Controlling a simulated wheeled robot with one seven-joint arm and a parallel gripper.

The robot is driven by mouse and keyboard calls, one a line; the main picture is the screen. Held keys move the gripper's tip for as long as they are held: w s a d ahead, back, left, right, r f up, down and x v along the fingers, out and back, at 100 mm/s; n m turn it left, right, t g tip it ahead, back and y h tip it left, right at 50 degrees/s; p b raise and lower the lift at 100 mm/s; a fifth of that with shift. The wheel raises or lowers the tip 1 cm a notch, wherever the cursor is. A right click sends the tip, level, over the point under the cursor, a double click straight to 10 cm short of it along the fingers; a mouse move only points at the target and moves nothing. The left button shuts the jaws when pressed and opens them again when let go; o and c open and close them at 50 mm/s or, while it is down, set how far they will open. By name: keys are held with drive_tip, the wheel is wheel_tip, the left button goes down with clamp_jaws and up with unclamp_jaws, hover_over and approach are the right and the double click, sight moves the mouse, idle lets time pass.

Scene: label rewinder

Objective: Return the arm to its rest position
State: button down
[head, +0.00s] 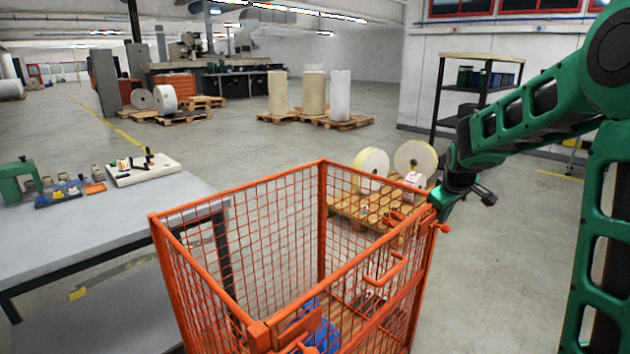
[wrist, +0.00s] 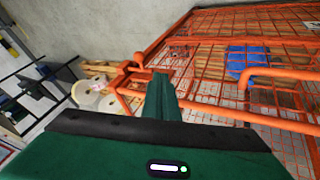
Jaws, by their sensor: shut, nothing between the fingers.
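My green arm comes in from the right in the head view, bent down at its wrist. My gripper (head: 440,207) hangs at the far right corner of the orange mesh cage (head: 322,190). In the wrist view my gripper (wrist: 162,85) shows as one closed green shape with nothing in it. The cage's orange rails (wrist: 205,55) are right beside it there. I cannot tell whether the fingers touch the cage.
A blue item (head: 322,335) lies inside the cage. A grey table (head: 100,235) with small tools stands left. A pallet (head: 375,208) with label rolls (head: 371,170) is behind the cage. A dark shelf (head: 470,95) stands at the back right. Open floor lies beyond.

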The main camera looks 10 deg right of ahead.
drive_tip(key=s+a+m+g+y, duration=0.1)
drive_tip(key=s+a+m+g, duration=0.1)
drive_tip(key=s, duration=1.2)
drive_tip(key=s+a+f+m+g+y, duration=0.1)
drive_tip(key=s+m, duration=0.4)
drive_tip(key=s, duration=0.9)
drive_tip(key=s+a+m+g+y, duration=0.1)
drive_tip(key=s+a+m+g, duration=0.1)
drive_tip(key=s, duration=1.2)
drive_tip(key=shift+s+a+f+m+g, duration=0.4)
drive_tip(key=shift+m+g, duration=0.1)
drive_tip(key=shift+m, duration=0.2)
